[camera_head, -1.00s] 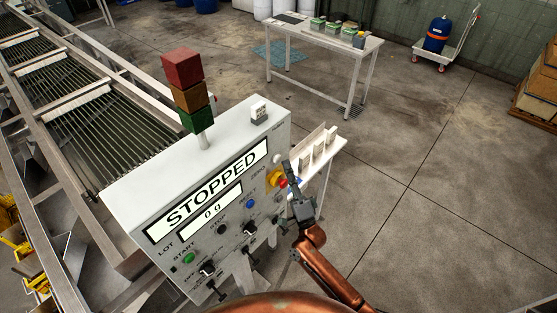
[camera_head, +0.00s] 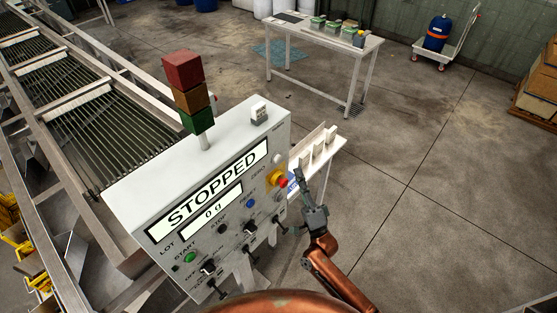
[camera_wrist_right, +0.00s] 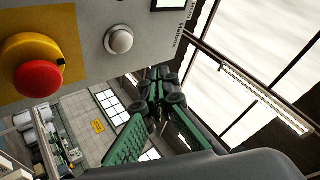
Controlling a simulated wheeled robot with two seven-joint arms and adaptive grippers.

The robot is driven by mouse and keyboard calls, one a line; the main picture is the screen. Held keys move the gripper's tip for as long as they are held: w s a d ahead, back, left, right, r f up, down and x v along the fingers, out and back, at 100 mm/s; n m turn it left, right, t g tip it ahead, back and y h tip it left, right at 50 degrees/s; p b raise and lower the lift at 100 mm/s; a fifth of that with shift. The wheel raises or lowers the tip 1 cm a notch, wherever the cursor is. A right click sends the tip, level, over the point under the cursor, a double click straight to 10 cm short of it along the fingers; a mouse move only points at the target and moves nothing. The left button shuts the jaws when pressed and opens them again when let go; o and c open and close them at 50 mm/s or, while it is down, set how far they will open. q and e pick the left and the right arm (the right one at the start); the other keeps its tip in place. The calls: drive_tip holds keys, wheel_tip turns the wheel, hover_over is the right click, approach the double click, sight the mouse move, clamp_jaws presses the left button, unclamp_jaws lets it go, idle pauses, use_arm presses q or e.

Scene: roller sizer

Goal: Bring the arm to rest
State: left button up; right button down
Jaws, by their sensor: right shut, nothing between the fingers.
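My right gripper (camera_head: 299,178) is just right of the control panel (camera_head: 222,215) in the head view, with its fingers pointing up and apart from the panel face. It is shut and empty. In the right wrist view, the gripper (camera_wrist_right: 158,82) shows its fingertips together below the panel's edge. The red emergency button (camera_head: 283,182) on its yellow plate is left of the gripper; it fills the left side of the wrist view (camera_wrist_right: 38,78). The panel display (camera_head: 218,190) reads STOPPED, and the one below it reads 0 g. My left gripper is not in view.
The panel carries a red, amber and green stack light (camera_head: 189,92). The roller sizer (camera_head: 70,120) runs along the left. A far table (camera_head: 345,52) holds trays.

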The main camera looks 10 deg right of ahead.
idle(0.4)
